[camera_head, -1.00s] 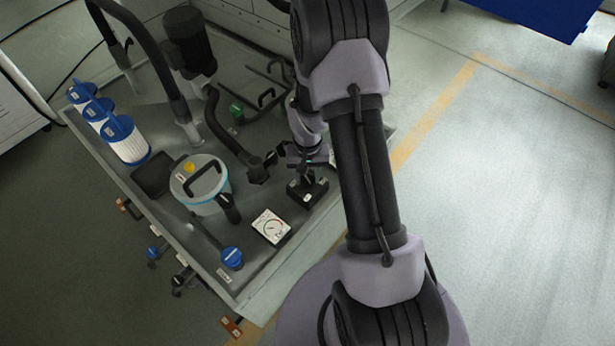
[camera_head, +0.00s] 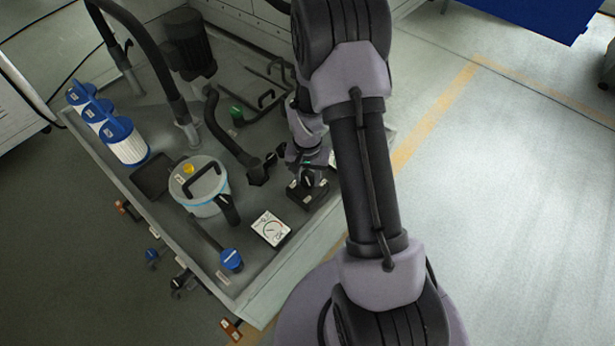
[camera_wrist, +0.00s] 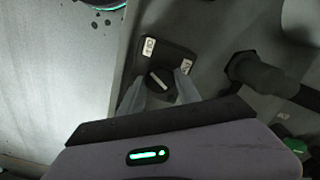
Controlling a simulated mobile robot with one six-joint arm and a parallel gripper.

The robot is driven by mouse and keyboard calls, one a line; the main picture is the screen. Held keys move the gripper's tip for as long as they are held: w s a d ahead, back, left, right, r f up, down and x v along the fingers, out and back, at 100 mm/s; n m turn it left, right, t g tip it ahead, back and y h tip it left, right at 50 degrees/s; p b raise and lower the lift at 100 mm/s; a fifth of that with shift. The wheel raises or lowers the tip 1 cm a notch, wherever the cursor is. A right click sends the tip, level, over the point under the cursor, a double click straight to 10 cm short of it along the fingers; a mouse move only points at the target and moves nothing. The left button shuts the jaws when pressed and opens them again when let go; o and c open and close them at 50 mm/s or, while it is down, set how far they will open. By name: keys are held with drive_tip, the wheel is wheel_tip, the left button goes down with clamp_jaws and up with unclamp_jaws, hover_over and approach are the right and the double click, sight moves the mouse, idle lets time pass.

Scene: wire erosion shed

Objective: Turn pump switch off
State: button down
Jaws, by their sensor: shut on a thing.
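The pump switch is a black box with a round knob (camera_wrist: 160,80) that has a pale pointer line. In the head view its black base (camera_head: 307,196) sits on the grey tray top near the right edge. Two small white labels stand beside the knob, one upper left (camera_wrist: 148,46) and one to the right (camera_wrist: 187,66); their lettering is too small to read surely. My gripper (camera_wrist: 160,89) is shut on the knob, a finger on each side. In the head view my gripper (camera_head: 308,176) is above the box and partly hides it.
A white dial gauge (camera_head: 270,228) lies left of the switch. A lidded bucket (camera_head: 203,207) and blue-topped filters (camera_head: 124,143) stand further left. A black hose (camera_head: 232,140) ends close to my gripper. Open floor (camera_head: 510,200) lies to the right.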

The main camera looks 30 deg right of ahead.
drive_tip(key=c, duration=0.9)
unclamp_jaws()
drive_tip(key=shift+o, duration=0.2)
wheel_tip(320, 180, up, 18)
drive_tip(key=p, duration=0.7)
drive_tip(key=shift+f, duration=0.25)
wheel_tip(320, 180, up, 15)
drive_tip(key=n+t, duration=0.1)
drive_tip(key=t, duration=0.2)
hover_over(308, 180)
drive_tip(key=s+a, duration=0.4)
drive_tip(key=a, duration=0.4)
drive_tip(key=s+a+r+n+t+y, duration=0.1)
drive_tip(key=s+a+r, duration=0.3)
drive_tip(key=s, duration=0.3)
drive_tip(key=s+a+r+n+t+y, duration=0.1)
drive_tip(key=s+a+r, duration=0.3)
drive_tip(key=s, duration=0.2)
drive_tip(key=shift+s+r+t, duration=0.35)
drive_tip(key=shift+s+t, duration=0.05)
